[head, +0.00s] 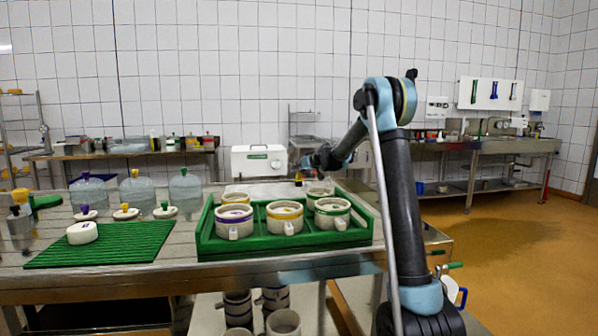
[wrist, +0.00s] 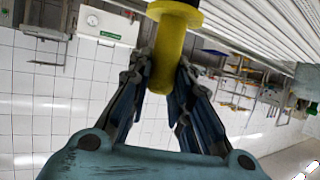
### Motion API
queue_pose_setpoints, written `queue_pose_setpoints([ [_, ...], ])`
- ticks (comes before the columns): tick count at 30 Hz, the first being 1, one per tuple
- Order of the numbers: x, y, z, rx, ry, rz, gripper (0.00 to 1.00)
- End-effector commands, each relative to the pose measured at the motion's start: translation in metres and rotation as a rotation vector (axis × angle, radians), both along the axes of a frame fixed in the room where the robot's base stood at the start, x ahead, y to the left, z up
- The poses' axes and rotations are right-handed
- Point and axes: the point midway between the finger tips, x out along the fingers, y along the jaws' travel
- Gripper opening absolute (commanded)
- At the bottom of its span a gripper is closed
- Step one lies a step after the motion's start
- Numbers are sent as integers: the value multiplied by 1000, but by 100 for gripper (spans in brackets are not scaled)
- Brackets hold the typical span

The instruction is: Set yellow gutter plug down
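The yellow gutter plug (wrist: 168,55) is between the fingers of my gripper (wrist: 166,75) in the wrist view. It has a wide yellow head and a narrower stem, and a dark part shows at its top edge. The fingers press on the stem from both sides. The plug is too small there to make out clearly. What lies directly below it is hidden.
A white box (head: 259,160) stands behind.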

Motion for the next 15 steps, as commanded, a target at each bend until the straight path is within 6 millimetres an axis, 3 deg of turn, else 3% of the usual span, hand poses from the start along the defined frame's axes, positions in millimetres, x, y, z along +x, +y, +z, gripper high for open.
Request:
queue_pose_setpoints([
  [1,0,0,0,0,0,0,28],
  [3,0,0,0,0,0,0,39],
  [15,-2,-2,2,0,0,-1,39],
])
